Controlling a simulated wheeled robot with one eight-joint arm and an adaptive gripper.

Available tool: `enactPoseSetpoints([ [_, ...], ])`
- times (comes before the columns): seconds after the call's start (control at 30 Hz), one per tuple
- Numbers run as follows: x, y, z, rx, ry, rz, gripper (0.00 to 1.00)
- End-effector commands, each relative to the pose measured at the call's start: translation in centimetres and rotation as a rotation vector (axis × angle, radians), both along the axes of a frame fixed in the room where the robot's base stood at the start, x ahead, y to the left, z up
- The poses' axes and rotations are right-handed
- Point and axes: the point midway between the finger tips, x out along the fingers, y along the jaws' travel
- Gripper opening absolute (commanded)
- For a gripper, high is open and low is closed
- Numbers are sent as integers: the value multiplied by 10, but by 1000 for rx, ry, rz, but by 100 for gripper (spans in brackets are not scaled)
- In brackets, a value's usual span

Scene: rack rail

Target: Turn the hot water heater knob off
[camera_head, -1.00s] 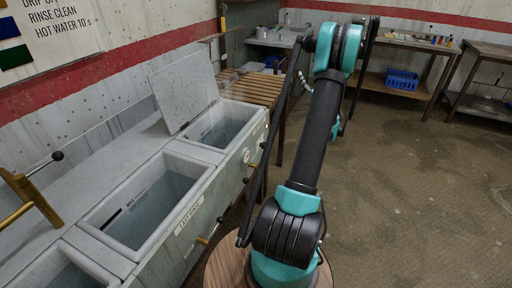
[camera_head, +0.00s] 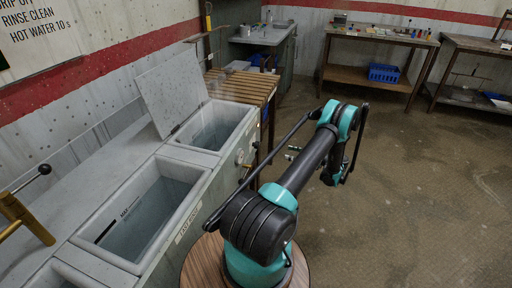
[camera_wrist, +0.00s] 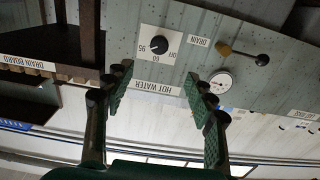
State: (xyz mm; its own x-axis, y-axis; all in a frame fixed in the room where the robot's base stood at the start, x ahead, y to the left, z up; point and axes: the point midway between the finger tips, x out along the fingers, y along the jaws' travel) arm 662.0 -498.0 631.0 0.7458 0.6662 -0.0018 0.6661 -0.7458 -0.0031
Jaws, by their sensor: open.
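The hot water knob (camera_wrist: 159,45) is a small round black knob on a white dial plate marked OFF, 60 and 95. The wrist view shows it upside down, with a HOT WATER label (camera_wrist: 159,87) beside it. I cannot clearly tell which mark its pointer faces. My gripper (camera_wrist: 157,76) is open and empty, its fingers spread either side of the label, with the knob beyond and roughly between them.
A drain lever (camera_wrist: 243,53) with a black ball end and a round gauge (camera_wrist: 221,81) sit beside the knob. A slatted wooden drain board (camera_head: 243,85) adjoins the sinks. Open floor (camera_head: 400,190) lies to the right.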

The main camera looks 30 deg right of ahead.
Motion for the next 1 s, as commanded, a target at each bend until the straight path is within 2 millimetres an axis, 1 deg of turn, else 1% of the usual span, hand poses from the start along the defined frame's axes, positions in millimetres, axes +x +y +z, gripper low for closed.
enactPoseSetpoints([
  [0.17, 17, 16, 0, 0, -1, 3, 56],
  [0.7, 97, 86, 1, -1, -3, 2, 56],
  [0.9, 118, 105, 1, -1, -3, 1, 56],
  [1.0, 124, 110, 1, -1, -3, 0, 56],
])
